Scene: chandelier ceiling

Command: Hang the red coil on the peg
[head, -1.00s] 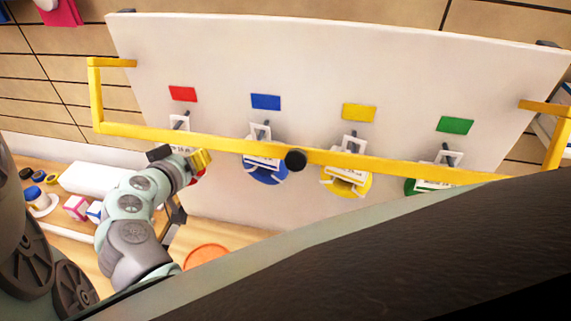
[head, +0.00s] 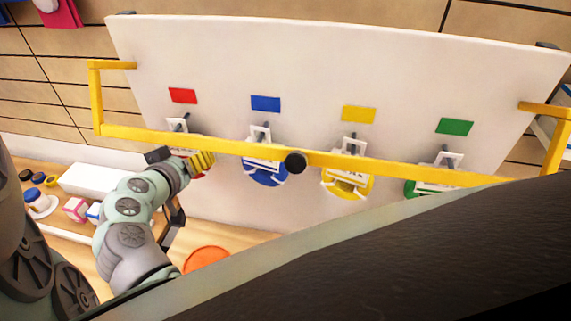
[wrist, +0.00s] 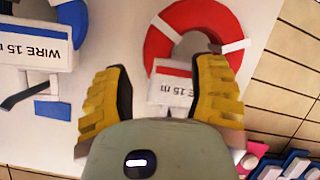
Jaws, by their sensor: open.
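The red coil (wrist: 195,25) is a red ring with white bands and a white WIRE 15 m label (wrist: 170,88) in the wrist view, close to the white board. My gripper (wrist: 164,78) is open, its yellow fingers on either side of the label, with gaps visible. In the head view my gripper (head: 201,161) covers most of the coil. The white hanger (head: 176,126) above it sits at the dark peg (head: 186,116) under the red tag (head: 183,96); it appears to hang there, but the contact is too small to confirm.
Blue (head: 265,174), yellow (head: 347,184) and green (head: 420,188) coils hang to the right under their tags. A yellow rail (head: 230,147) crosses before the board (head: 300,60). Boxes and small items lie lower left, near an orange disc (head: 206,257).

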